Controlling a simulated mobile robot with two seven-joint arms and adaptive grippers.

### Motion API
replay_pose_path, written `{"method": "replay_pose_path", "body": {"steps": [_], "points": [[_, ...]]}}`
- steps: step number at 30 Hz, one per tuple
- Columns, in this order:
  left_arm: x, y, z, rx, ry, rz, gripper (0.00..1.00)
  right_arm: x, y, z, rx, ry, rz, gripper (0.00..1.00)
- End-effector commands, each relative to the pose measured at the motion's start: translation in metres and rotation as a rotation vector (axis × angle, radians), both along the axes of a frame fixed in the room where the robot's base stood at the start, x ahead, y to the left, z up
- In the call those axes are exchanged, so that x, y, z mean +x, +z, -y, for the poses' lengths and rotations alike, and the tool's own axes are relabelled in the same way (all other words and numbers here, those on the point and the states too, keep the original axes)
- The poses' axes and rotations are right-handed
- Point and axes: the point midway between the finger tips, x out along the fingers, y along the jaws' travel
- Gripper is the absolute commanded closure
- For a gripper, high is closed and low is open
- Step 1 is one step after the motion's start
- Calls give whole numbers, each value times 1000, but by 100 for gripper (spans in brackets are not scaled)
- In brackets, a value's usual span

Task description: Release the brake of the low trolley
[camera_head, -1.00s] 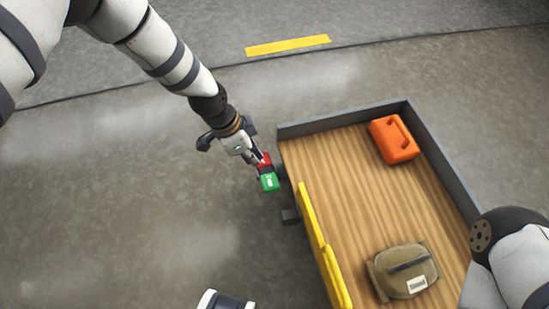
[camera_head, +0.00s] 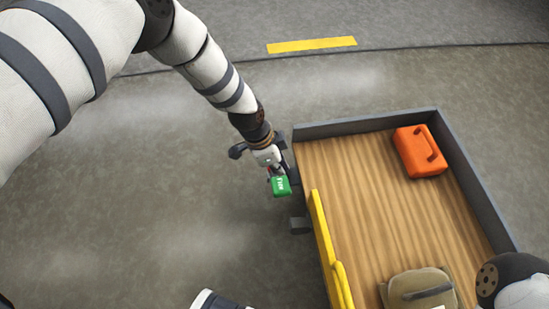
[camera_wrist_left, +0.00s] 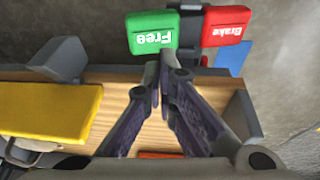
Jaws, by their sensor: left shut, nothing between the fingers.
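The low trolley (camera_head: 370,215) has a wooden deck with a grey rim and stands at the right in the head view. At its left side is a green pedal marked Free (camera_head: 281,186), which also shows in the left wrist view (camera_wrist_left: 152,33). Beside it there is a red pedal marked Brake (camera_wrist_left: 227,27); in the head view the gripper hides it. My left gripper (camera_head: 276,172) is shut and empty over the pedals. In the left wrist view its fingertips (camera_wrist_left: 172,66) overlap the green pedal's edge; I cannot tell whether they touch.
An orange can (camera_head: 419,151) and a tan bag (camera_head: 418,290) lie on the deck. A yellow bar (camera_head: 328,250) runs along the trolley's left edge, near the gripper. The floor left of the trolley is clear. A yellow stripe (camera_head: 312,45) marks the floor beyond.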

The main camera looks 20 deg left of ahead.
Motion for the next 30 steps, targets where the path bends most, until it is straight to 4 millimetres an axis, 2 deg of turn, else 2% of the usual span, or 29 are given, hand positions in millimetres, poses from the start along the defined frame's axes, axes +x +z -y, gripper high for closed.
{"method": "replay_pose_path", "body": {"steps": [1, 3, 9, 30], "points": [[-2, -15, 3, 0, 0, -5, 100, -2, -5, 0, 0, 1, -12, 68], [-4, -25, 4, 0, 1, -4, 100, -4, -8, 1, 0, 1, -20, 68], [-7, -42, 6, 0, 1, 0, 100, -6, -11, 1, 1, 3, -33, 68], [-10, -43, 8, 33, 0, 50, 100, -3, -4, 1, 0, 1, -17, 68]]}}
